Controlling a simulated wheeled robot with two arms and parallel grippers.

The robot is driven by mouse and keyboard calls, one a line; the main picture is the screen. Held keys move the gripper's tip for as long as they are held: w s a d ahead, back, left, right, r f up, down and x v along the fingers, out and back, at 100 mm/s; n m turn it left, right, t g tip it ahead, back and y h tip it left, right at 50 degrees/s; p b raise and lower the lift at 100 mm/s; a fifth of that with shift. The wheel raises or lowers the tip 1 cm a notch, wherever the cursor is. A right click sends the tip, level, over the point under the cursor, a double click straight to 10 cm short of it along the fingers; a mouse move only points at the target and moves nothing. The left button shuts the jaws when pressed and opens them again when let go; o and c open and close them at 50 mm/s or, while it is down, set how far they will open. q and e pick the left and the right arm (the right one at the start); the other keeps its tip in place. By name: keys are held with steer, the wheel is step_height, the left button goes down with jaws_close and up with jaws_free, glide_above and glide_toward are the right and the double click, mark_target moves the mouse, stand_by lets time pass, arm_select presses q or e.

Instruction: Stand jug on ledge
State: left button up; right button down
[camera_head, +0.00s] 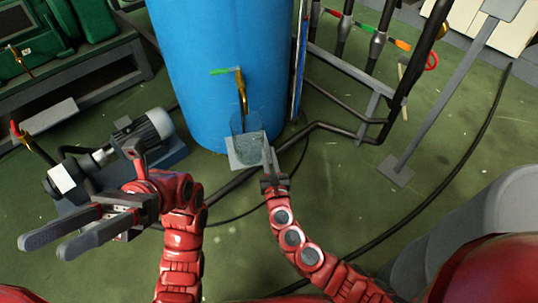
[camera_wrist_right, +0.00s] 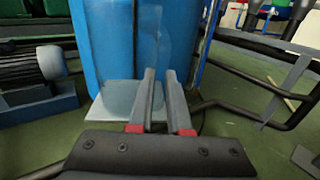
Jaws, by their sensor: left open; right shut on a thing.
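The jug (camera_head: 246,126) is clear and hard to make out. It is upright at the front of the blue tank, below a brass tap, at the pale ledge (camera_head: 234,164). I cannot tell whether its base touches the ledge. In the right wrist view the jug (camera_wrist_right: 151,40) shows faintly, with the ledge (camera_wrist_right: 100,113) below. My right gripper (camera_head: 268,154) is shut on the jug at its near right side; its fingers also show in the wrist view (camera_wrist_right: 161,76). The exact grip point is unclear. My left gripper (camera_head: 45,248) is open and empty, far to the left.
The blue tank (camera_head: 205,60) stands right behind the jug, with the brass tap (camera_head: 242,92) above it. A pump with a grey motor (camera_head: 140,135) is at left. Black pipes (camera_head: 345,134) run at right. Green floor (camera_head: 340,190) is open at the front right.

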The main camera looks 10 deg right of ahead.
arm_select(q)
steer(key=shift+f+b, duration=0.4)
arm_select(e)
steer(key=shift+f, duration=0.5)
steer(key=c, duration=0.8)
jaws_free()
arm_select(q)
steer(key=shift+s, duration=0.1)
